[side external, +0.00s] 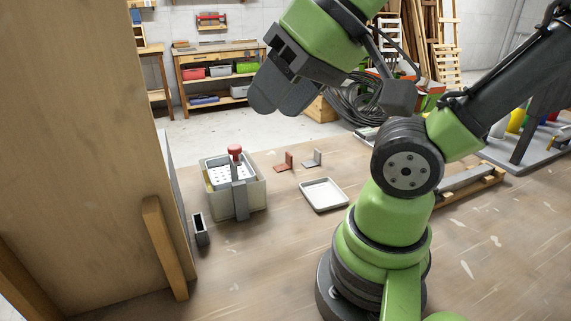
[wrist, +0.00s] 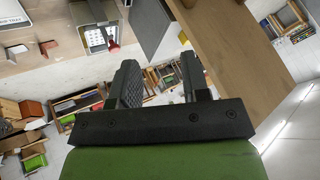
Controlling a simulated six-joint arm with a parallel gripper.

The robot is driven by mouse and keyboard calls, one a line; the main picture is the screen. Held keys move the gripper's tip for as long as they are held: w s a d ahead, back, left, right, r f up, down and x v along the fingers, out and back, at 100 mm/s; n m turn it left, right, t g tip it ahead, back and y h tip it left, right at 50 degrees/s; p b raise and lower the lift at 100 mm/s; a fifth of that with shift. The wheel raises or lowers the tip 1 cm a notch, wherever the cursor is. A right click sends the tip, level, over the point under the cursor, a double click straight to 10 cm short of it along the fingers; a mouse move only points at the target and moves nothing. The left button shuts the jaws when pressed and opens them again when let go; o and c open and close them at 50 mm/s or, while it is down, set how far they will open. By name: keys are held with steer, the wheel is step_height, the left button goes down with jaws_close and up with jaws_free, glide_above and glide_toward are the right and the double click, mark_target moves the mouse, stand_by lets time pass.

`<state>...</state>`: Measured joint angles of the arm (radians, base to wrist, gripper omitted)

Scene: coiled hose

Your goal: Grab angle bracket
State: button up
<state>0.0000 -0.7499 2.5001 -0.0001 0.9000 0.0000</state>
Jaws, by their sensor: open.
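Two small angle brackets stand on the wooden table in the side view: a reddish-brown one (side external: 284,163) and a grey one (side external: 312,160) just right of it. The reddish-brown bracket also shows at the left of the wrist view (wrist: 48,47). My gripper (side external: 277,104) is open and empty, raised well above the table and tilted. In the wrist view its two dark fingers (wrist: 158,78) are apart with nothing between them. Neither bracket is touched by the gripper.
A shallow white tray (side external: 323,208) lies in front of the brackets. A pale bin (side external: 255,199) with a perforated insert and a red-topped handle (side external: 235,150) stands left of them. A small dark open holder (side external: 200,230) and a tall wooden panel (side external: 80,130) are further left. Table around the brackets is clear.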

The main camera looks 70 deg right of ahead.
steer(key=shift+w, duration=0.1)
steer(key=shift+c, duration=0.4)
steer(key=w+d+m+h, duration=0.2)
steer(key=w+d+m, duration=0.5)
steer(key=m, duration=0.4)
steer(key=m+g+h, duration=0.3)
steer(key=m+g, duration=0.1)
steer(key=m, duration=2.5)
glide_toward(289, 154)
steer(key=x, duration=0.4)
steer(key=shift+s+f, duration=0.25)
steer(key=shift+s, duration=0.15)
steer(key=shift+w+x, duration=0.2)
steer(key=shift+x, duration=1.3)
steer(key=shift+w+x, duration=0.2)
steer(key=shift+x, duration=1.35)
steer(key=shift+r, duration=0.15)
